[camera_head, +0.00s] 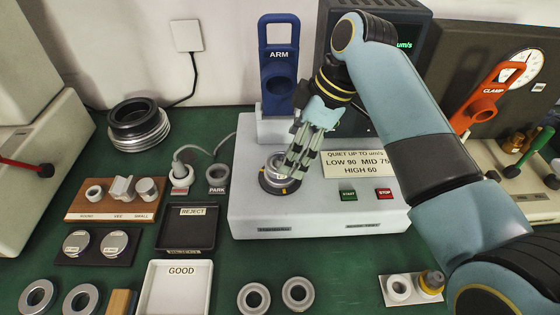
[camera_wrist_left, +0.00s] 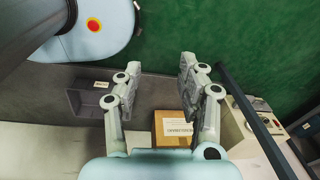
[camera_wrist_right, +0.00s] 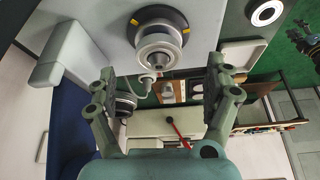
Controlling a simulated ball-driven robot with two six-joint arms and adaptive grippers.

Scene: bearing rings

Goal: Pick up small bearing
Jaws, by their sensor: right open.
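A grey metal ring (camera_head: 280,163), seemingly a bearing, sits on the dark round spindle base (camera_head: 268,184) of the white test machine. It also shows in the right wrist view (camera_wrist_right: 158,42). My right gripper (camera_head: 300,160) is open, with its fingers close to this ring and partly hiding it; contact cannot be told. Two bearing rings lie at the front middle, one on the left (camera_head: 253,298) and one on the right (camera_head: 298,293). Two more rings (camera_head: 37,296) lie at front left. Which one is the small bearing is unclear. My left gripper (camera_wrist_left: 160,70) is open and empty.
A black REJECT tray (camera_head: 188,248) and a white GOOD tray (camera_head: 178,298) lie left of the machine. A blue ARM lever (camera_head: 279,80) stands behind the spindle. A cardboard box (camera_wrist_left: 172,130) is beyond my left fingers.

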